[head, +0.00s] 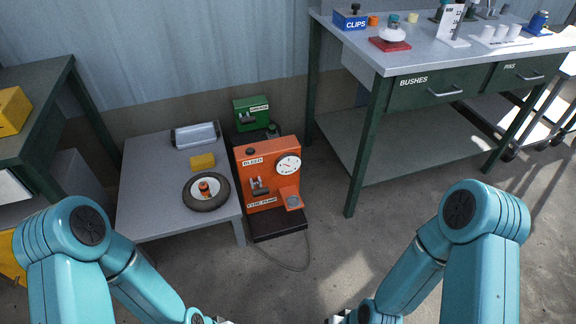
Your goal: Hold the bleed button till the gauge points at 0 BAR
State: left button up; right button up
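The orange machine (272,185) stands on a black base (278,226) beside a low grey table. Its BLEED label (253,161) is at the upper left, with a dark round knob (250,152) on top just above it. The round white gauge (288,165) is at the upper right of its face; its needle and scale are too small to read. My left gripper (222,321) and my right gripper (340,319) show only as slivers at the bottom edge, apart from the machine and well in front of it. Their fingers are cut off.
The low table (150,215) on the left holds a wheel (206,192), a yellow block (202,162) and a silver tray (195,135). A green box (251,113) stands behind the machine. A workbench (425,62) fills the right. A hose (285,267) lies on the otherwise clear floor in front.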

pick_arm(q)
jog(key=shift+w, duration=0.1)
grip_shut()
dwell(1.5)
